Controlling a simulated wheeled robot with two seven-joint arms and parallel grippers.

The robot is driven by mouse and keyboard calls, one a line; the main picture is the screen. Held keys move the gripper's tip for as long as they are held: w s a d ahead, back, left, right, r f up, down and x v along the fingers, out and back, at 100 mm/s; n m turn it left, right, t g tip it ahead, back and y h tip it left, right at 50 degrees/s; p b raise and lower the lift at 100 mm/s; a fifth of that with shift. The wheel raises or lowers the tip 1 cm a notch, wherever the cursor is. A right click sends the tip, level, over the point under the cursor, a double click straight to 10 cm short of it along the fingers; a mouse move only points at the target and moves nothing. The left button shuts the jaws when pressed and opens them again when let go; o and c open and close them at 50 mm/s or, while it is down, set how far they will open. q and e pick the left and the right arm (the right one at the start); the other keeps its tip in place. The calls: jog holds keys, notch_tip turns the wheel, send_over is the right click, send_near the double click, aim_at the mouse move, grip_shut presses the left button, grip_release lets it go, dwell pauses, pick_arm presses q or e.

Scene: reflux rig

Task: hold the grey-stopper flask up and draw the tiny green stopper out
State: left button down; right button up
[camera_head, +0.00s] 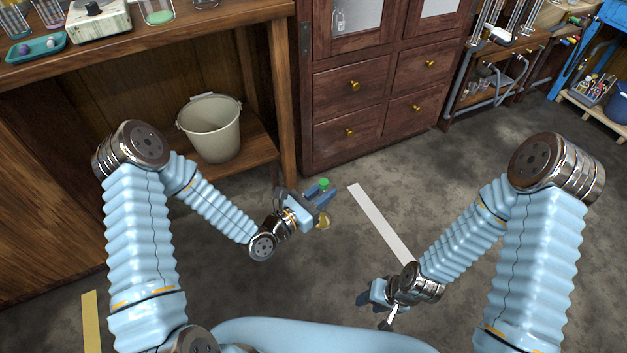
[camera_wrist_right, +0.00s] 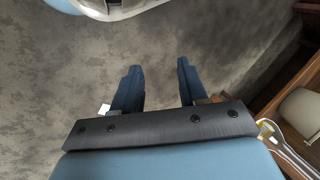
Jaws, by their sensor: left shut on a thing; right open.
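A tiny green stopper (camera_head: 324,183) shows at the top of what my left gripper (camera_head: 322,198) holds, at the middle of the head view. My left gripper is shut on the flask; its blue fingers hide most of it. A yellowish part (camera_head: 323,222) shows just below the fingers. No grey stopper can be made out. My right gripper (camera_head: 364,298) is lower and to the right in the head view, apart from the flask. In the right wrist view its two fingers (camera_wrist_right: 157,80) are spread, with only floor between them.
A cream bucket (camera_head: 212,128) stands on the bench's lower shelf. A wooden cabinet (camera_head: 385,85) is behind. Open floor with a white strip (camera_head: 380,223) lies between the arms. A pale, partly yellow thing (camera_wrist_right: 268,127) at the right wrist view's lower right is unclear.

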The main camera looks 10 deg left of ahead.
jog(key=shift+o, duration=0.4)
jog(key=shift+o, duration=1)
jog(key=shift+w, duration=0.2)
jog(key=w+r, duration=0.2)
jog(key=w, duration=0.6)
notch_tip(320, 180, up, 27)
jog(key=m+h, duration=0.3)
jog(key=h, duration=0.1)
send_over(324, 181)
jog(key=shift+d+r+g, duration=0.2)
jog(key=shift+g, duration=0.1)
jog(key=shift+a+m, duration=0.2)
jog(key=shift+m, duration=0.1)
jog(key=shift+f, duration=3.3)
